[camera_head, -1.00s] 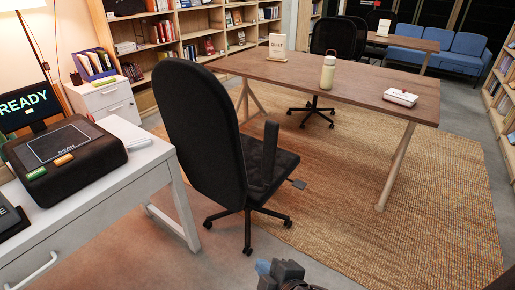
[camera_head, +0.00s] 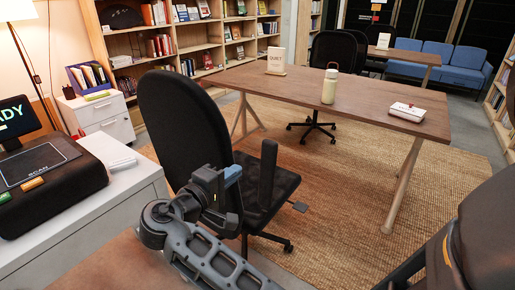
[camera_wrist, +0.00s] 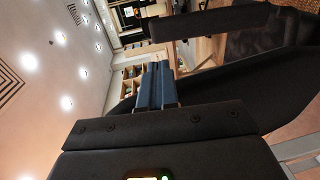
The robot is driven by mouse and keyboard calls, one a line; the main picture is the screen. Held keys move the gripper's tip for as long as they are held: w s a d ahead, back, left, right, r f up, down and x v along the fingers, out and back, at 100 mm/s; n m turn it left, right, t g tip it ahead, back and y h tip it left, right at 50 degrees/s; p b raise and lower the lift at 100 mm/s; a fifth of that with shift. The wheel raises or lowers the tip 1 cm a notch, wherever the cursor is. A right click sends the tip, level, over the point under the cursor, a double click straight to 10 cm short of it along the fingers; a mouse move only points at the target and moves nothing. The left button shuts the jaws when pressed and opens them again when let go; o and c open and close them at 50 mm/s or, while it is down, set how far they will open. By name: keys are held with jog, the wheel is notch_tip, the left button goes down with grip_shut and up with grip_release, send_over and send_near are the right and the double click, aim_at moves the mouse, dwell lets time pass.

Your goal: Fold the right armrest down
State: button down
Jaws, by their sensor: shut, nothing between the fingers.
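The black office chair (camera_head: 188,125) stands beside the white desk, its tall back at the left. Its armrest (camera_head: 267,172) stands upright along the near right side of the seat. In the wrist view the armrest (camera_wrist: 205,23) is a dark bar across the top, and the chair's curved back (camera_wrist: 235,95) shows below it. My gripper (camera_head: 234,173) is shut and empty, its blue fingertips just left of the armrest in the head view. The fingertips (camera_wrist: 158,85) also show in the wrist view, apart from the armrest. My arm hides part of the chair's lower portion.
The white desk (camera_head: 115,195) with a black scanner (camera_head: 45,168) is close on the left. The rug (camera_head: 340,200) right of the chair is clear.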

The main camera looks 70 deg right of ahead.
aim_at(269, 144)
jog(key=shift+w+d+r+m+g, duration=0.2)
jog(key=shift+r+m+g, duration=0.1)
jog(key=shift+r, duration=0.2)
jog(key=p+x, duration=0.1)
jog(key=x, duration=1.3)
jog(key=shift+r, duration=0.1)
jog(key=shift+d, duration=0.1)
